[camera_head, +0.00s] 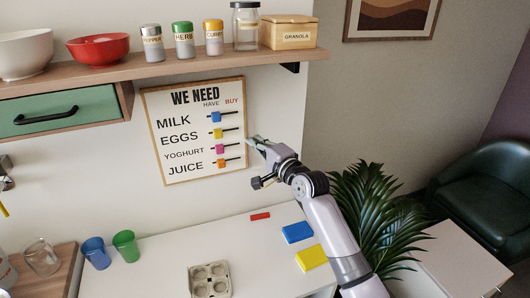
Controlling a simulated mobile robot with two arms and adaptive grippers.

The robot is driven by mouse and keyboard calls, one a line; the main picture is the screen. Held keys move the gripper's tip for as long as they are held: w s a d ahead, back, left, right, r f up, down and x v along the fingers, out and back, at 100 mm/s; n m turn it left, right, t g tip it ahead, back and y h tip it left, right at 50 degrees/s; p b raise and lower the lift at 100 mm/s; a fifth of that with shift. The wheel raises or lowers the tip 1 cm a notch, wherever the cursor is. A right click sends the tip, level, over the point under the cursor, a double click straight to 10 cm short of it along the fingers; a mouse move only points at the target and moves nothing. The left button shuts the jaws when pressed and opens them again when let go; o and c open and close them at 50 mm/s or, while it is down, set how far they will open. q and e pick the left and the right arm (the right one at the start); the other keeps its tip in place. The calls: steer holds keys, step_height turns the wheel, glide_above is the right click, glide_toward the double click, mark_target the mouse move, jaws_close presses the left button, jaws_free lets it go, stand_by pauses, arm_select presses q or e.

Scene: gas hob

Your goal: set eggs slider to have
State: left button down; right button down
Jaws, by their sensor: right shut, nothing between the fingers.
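The WE NEED board (180,178) hangs on the wall, with rows for MILK, EGGS, YOGHURT and JUICE and HAVE and BUY headings at the top. The yellow eggs slider (220,133) sits on its dark track in the second row, nearer the left, HAVE end. My right gripper (255,142) is shut and empty at the right edge of the board, beside the eggs and yoghurt rows. Whether its tips touch the board I cannot tell. My left gripper is not in view.
The blue (216,117), pink (219,149) and orange (221,164) sliders sit on the other tracks. A shelf (180,70) with jars and bowls is above the board. Cups, an egg tray (209,280) and blue and yellow blocks are on the white counter (170,255) below.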

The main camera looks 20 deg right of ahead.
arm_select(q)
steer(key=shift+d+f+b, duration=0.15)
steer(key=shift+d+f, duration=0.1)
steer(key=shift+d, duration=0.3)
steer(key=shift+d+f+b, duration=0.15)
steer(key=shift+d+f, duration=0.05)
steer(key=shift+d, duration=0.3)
arm_select(e)
steer(key=v, duration=0.4)
steer(key=shift+d, duration=0.25)
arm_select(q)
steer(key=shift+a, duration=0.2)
